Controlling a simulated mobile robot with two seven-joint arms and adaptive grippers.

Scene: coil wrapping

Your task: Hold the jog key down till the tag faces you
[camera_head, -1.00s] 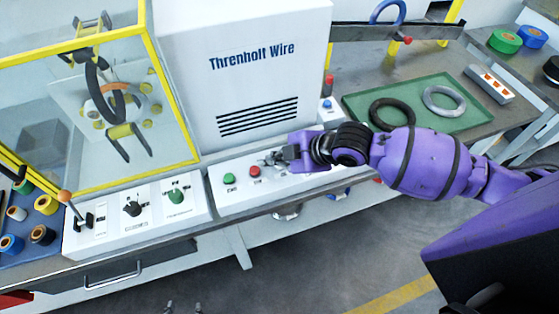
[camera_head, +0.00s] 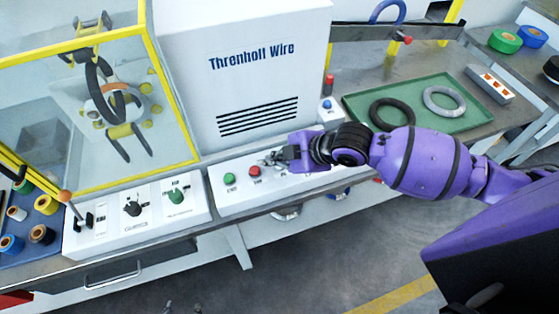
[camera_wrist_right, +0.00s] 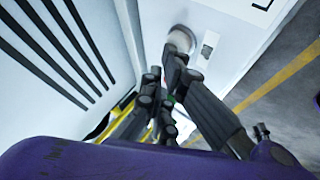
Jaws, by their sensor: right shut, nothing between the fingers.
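My right gripper (camera_head: 272,158) is shut and empty, with its fingertips low over the white control panel (camera_head: 228,200), right of a red button (camera_head: 254,171). In the right wrist view, the fingertips (camera_wrist_right: 176,62) are at a pale round key (camera_wrist_right: 181,40). They overlap its edge, and I cannot tell whether the key is pressed. A dark coil ring (camera_head: 92,80) with a copper-coloured part (camera_head: 122,90) stands behind the yellow-framed guard (camera_head: 172,70). I cannot make out a tag on it. Two small grey tips, perhaps my left gripper (camera_head: 183,309), show at the bottom edge.
A green button (camera_head: 229,180) is left of the red one. A lever (camera_head: 66,197) and knobs stand on the left panel. A green tray (camera_head: 425,122) holds a black ring (camera_head: 392,113) and a grey ring (camera_head: 444,101). The floor in front is clear.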

